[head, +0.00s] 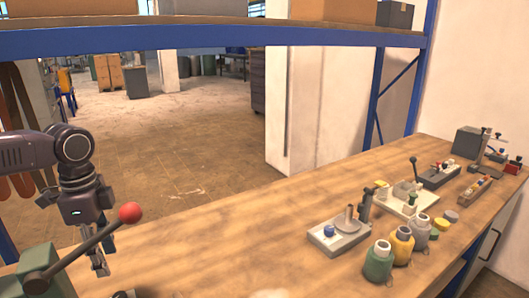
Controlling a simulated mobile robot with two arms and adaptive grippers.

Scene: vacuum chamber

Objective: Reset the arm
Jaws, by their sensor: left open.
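My left arm comes in from the left, and its dark gripper (98,258) hangs down behind a lever with a red ball knob (130,213). The gripper is open, and I see nothing between its fingers. The lever's dark rod slants up to the right from a green machine body (45,275) at the lower left. The rod partly covers the gripper. My right gripper is not in view.
The wooden workbench (220,250) is mostly clear in the middle. On its right stand bottles with green (378,262), yellow (402,245) and grey bodies, a small grey device (338,236) and several other devices. A blue shelf beam (200,40) crosses above.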

